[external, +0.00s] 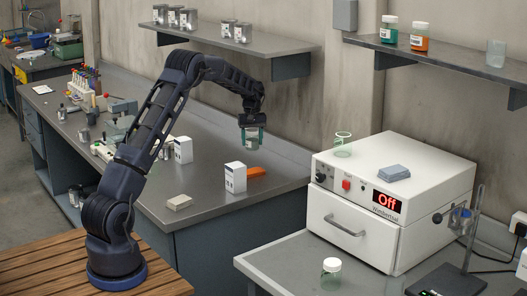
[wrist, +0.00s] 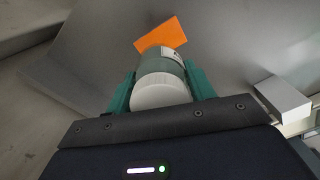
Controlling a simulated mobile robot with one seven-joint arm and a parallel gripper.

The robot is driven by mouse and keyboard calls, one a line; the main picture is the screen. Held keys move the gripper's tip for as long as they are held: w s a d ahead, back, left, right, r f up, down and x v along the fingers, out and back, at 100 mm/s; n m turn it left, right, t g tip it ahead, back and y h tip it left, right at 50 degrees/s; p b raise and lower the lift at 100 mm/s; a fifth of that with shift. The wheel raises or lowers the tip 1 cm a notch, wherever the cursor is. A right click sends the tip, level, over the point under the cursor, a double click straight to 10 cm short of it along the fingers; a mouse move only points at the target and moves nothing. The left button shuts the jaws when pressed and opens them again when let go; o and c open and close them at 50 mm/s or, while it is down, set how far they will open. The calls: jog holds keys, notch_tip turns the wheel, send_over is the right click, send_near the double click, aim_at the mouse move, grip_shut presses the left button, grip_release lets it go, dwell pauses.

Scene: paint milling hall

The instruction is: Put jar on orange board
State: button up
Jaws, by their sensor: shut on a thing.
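The jar (external: 251,139) is held upright above the grey bench in the external view. It has a label, and in the wrist view its white lid (wrist: 160,92) faces the camera. My gripper (external: 251,132) has green fingers and is shut on the jar's sides. The orange board (external: 256,172) lies flat on the bench below the jar, partly hidden by a white box in the external view. In the wrist view the orange board (wrist: 162,35) shows beyond the jar, and the jar covers part of it. The jar is apart from the board.
A white box (external: 235,178) stands upright just left of the board, and another white box (external: 183,150) stands farther left. A small beige block (external: 179,202) lies near the front edge. A shelf (external: 240,42) with jars hangs above. The bench right of the board is clear.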

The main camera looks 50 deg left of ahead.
notch_tip(320, 180, down, 9)
jog(key=shift+f, duration=0.2)
dwell(0.3)
jog(key=shift+f, duration=0.1)
jog(key=o, duration=1)
jog(key=shift+o, duration=0.2)
notch_tip(320, 180, up, 12)
jog(key=shift+r, duration=0.1)
